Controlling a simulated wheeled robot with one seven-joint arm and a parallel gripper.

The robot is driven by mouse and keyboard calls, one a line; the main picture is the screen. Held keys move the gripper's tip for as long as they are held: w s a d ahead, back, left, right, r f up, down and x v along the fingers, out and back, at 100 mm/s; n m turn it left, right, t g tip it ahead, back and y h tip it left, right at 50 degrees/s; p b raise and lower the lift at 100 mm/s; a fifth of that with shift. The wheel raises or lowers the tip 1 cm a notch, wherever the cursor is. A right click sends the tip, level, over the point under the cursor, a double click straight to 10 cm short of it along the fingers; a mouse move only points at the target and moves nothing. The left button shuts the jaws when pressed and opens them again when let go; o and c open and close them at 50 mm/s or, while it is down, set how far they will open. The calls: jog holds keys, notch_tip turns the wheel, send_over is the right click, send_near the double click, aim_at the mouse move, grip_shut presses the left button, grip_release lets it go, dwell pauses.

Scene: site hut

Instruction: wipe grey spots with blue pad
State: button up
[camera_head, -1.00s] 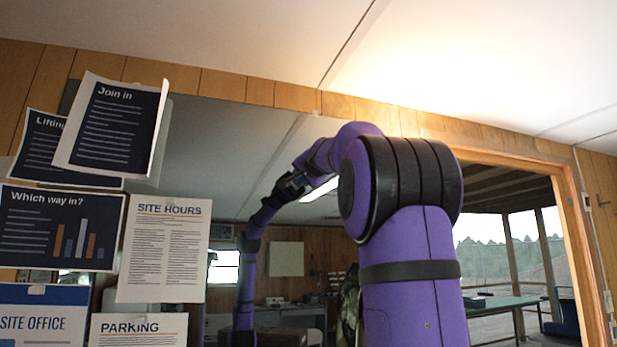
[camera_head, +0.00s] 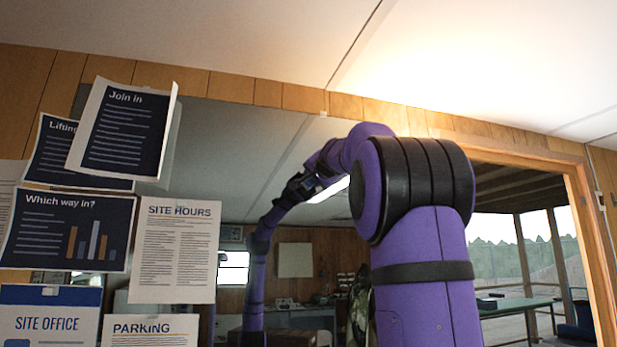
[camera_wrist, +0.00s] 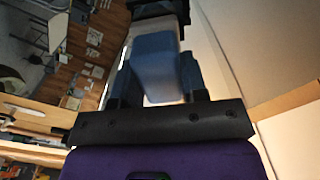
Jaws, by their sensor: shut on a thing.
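A block-like blue pad (camera_wrist: 152,45) sits between the two fingers of my gripper (camera_wrist: 157,68) in the wrist view, and the fingers are shut on it. In the head view my gripper (camera_head: 302,187) is small and dark at the far end of my purple arm, and the pad cannot be made out there. It is in front of a large grey mirror-like pane (camera_head: 235,135), where a purple arm shape shows lower left. I cannot make out any grey spots. Whether the pad touches the pane cannot be told.
Papers cover the left side, among them a site hours sheet (camera_head: 175,250) and a join-in poster (camera_head: 122,130) with a lifted edge. A wooden frame (camera_head: 590,240) edges an opening at right, with a green table (camera_head: 515,306) beyond.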

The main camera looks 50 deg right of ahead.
jog(key=s+d, duration=0.8)
jog(key=d, duration=0.6)
jog(key=shift+s, duration=0.3)
dwell(1.4)
jog(key=shift+a, duration=0.15)
jog(key=w+a, duration=0.4)
jog(key=a, duration=0.2)
jog(key=shift+w+a, duration=0.2)
jog(key=shift+w, duration=0.1)
dwell(0.4)
jog(key=shift+w+a, duration=0.95)
jog(key=shift+a, duration=0.7)
jog(key=shift+w+a, duration=0.95)
jog(key=shift+a, duration=0.65)
jog(key=shift+w+a, duration=0.95)
jog(key=shift+a, duration=0.7)
jog(key=shift+s, duration=0.1)
jog(key=shift+v, duration=2.9)
jog(key=shift+s+a, duration=0.1)
jog(key=shift+s, duration=0.05)
